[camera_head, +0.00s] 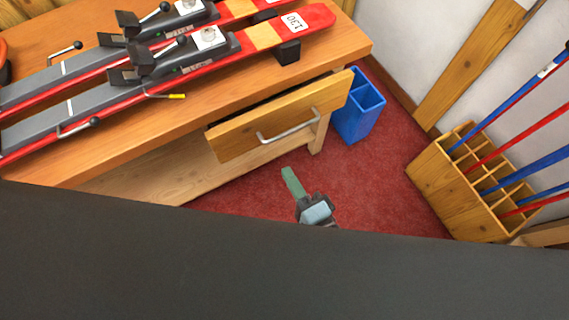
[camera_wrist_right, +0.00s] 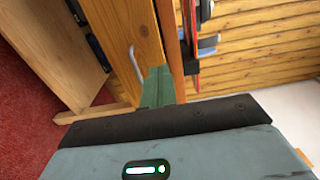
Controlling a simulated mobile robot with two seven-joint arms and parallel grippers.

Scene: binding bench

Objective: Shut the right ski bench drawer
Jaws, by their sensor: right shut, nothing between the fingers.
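The right drawer (camera_head: 280,120) of the wooden ski bench (camera_head: 350,40) stands pulled out, with a dark gap showing behind its front. A metal bar handle (camera_head: 288,126) is on its front. My right gripper (camera_head: 292,180) is in front of and below the drawer, over the red carpet, apart from the handle. Its green fingers are together with nothing between them. In the right wrist view the closed fingers (camera_wrist_right: 157,85) point toward the drawer front (camera_wrist_right: 125,35), with the handle (camera_wrist_right: 136,62) just left of them. My left gripper is out of view.
Red skis (camera_head: 300,22) lie on the bench top. A blue bin (camera_head: 358,112) stands on the carpet by the bench's right end. A wooden rack (camera_head: 455,195) with poles stands at right. Red carpet (camera_head: 375,180) is clear between them.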

